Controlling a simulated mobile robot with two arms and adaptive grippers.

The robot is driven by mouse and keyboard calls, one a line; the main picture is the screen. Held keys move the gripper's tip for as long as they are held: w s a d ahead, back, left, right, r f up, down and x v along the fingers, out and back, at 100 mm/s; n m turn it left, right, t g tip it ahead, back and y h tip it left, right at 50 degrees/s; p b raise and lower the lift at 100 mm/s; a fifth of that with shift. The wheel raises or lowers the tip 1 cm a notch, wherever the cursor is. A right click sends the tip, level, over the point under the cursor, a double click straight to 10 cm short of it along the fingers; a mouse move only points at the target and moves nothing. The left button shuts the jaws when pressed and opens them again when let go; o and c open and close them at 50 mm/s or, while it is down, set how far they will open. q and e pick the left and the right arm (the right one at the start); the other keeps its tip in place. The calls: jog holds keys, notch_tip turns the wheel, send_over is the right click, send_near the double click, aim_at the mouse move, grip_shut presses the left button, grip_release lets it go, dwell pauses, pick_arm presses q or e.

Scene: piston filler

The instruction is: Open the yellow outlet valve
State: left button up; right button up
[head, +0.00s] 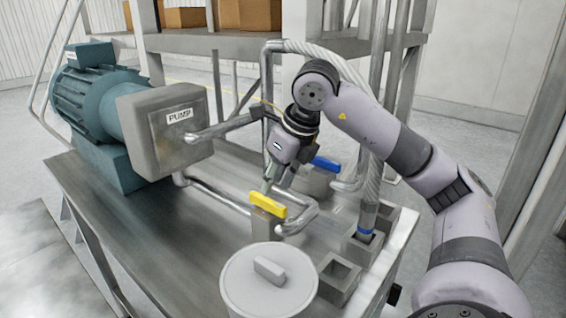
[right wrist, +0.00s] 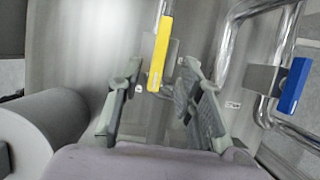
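The yellow outlet valve handle (head: 268,205) sits on a grey block on the metal pipework, near the middle of the table. In the right wrist view the yellow handle (right wrist: 160,52) is a long bar running up the picture, ahead of and between my fingers. My right gripper (head: 277,181) points down just above and behind the handle in the head view. In the wrist view my right gripper (right wrist: 162,70) has its two fingers spread wide, with nothing held. Contact with the handle cannot be made out. My left gripper is not in view.
A blue valve handle (head: 326,163) stands close by, right of my gripper; it also shows in the wrist view (right wrist: 294,85). A lidded pot (head: 240,285) stands in front. The pump (head: 165,135) is at the left, with metal pipes around the valve. Square grey sockets (head: 338,277) are at right.

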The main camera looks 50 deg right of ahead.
jog(key=v, duration=0.6)
jog(key=shift+r, duration=0.25)
jog(key=shift+s, duration=0.1)
